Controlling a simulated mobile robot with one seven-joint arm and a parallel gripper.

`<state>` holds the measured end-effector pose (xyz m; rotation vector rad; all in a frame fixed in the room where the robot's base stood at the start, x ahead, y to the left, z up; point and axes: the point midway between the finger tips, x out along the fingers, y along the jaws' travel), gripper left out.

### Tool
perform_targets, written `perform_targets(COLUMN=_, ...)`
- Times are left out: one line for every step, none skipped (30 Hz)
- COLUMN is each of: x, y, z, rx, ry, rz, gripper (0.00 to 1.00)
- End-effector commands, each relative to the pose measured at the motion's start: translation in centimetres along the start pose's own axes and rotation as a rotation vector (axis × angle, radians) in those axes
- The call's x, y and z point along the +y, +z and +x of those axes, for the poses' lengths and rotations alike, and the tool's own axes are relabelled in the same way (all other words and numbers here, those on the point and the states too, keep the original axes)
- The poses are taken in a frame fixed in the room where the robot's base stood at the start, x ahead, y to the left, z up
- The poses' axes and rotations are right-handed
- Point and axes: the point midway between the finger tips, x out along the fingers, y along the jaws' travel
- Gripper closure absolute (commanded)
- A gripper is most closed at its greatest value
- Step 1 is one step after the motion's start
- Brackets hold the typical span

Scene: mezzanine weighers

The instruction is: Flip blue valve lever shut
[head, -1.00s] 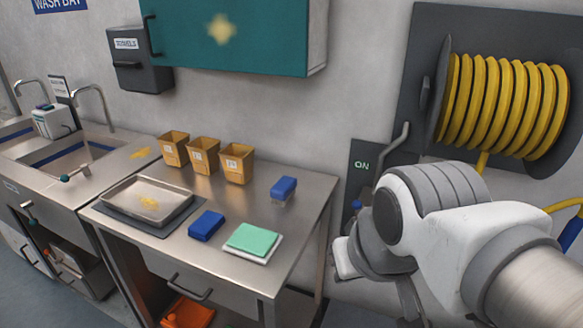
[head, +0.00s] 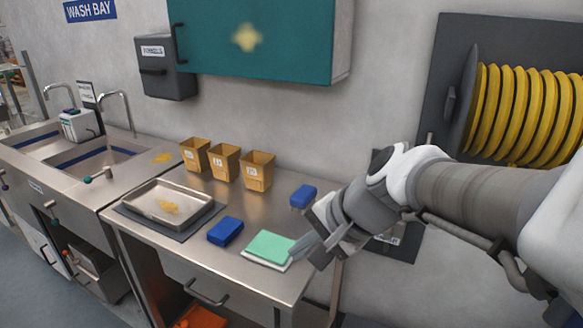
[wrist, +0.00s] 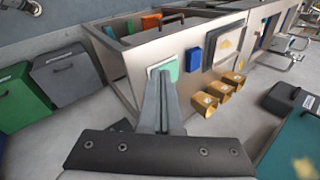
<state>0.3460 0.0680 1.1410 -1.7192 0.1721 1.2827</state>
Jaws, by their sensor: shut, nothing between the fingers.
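I cannot make out a blue valve lever in either view now. The dark wall panel (head: 405,250) that carried the ON label is mostly hidden behind my arm in the head view. My gripper (head: 303,246) is shut and empty. It shows at the right end of the steel table, over or near the green cloth (head: 270,246); the exact height is unclear. In the wrist view the closed fingers (wrist: 163,95) point toward the table, with the green cloth (wrist: 170,68) beyond their tips.
The steel table (head: 240,280) holds a metal tray (head: 168,202), a blue block (head: 226,231), a blue-topped brush (head: 303,196) and three tan bins (head: 225,160). A yellow hose reel (head: 525,110) is at right. A teal cabinet (head: 290,45) hangs above.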

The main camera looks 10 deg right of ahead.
Motion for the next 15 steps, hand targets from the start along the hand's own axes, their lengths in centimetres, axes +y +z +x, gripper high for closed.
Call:
perform_targets(x=-0.6, y=-1.3, z=1.8, rx=-0.027, ry=-0.039, rz=0.160, gripper=1.00)
perform_targets(x=-1.0, y=-2.0, z=2.7, rx=-0.043, ry=-0.064, rz=0.263, gripper=1.00)
perform_targets(x=-1.4, y=-3.1, z=3.8, rx=-0.064, ry=-0.095, rz=0.409, gripper=1.00)
perform_targets(x=-1.5, y=-4.0, z=4.7, rx=-0.081, ry=-0.116, rz=0.521, gripper=1.00)
perform_targets(x=-1.6, y=-5.0, z=5.5, rx=-0.099, ry=-0.138, rz=0.632, gripper=1.00)
perform_targets(x=-1.8, y=-6.3, z=6.5, rx=-0.124, ry=-0.168, rz=0.782, gripper=1.00)
perform_targets(x=-1.8, y=-7.4, z=7.3, rx=-0.142, ry=-0.191, rz=0.896, gripper=1.00)
perform_targets(x=-1.8, y=-8.6, z=8.1, rx=-0.161, ry=-0.215, rz=1.008, gripper=1.00)
perform_targets(x=-1.6, y=-10.3, z=9.0, rx=-0.187, ry=-0.248, rz=1.160, gripper=1.00)
perform_targets(x=-1.4, y=-11.6, z=9.8, rx=-0.207, ry=-0.274, rz=1.273, gripper=1.00)
perform_targets(x=-1.1, y=-13.0, z=10.4, rx=-0.227, ry=-0.301, rz=1.388, gripper=1.00)
perform_targets(x=-0.6, y=-14.9, z=11.3, rx=-0.255, ry=-0.338, rz=1.540, gripper=1.00)
perform_targets(x=-0.1, y=-16.4, z=12.0, rx=-0.279, ry=-0.367, rz=1.654, gripper=1.00)
perform_targets(x=0.5, y=-17.9, z=12.6, rx=-0.302, ry=-0.398, rz=1.767, gripper=1.00)
perform_targets(x=1.4, y=-19.9, z=13.4, rx=-0.335, ry=-0.441, rz=1.917, gripper=1.00)
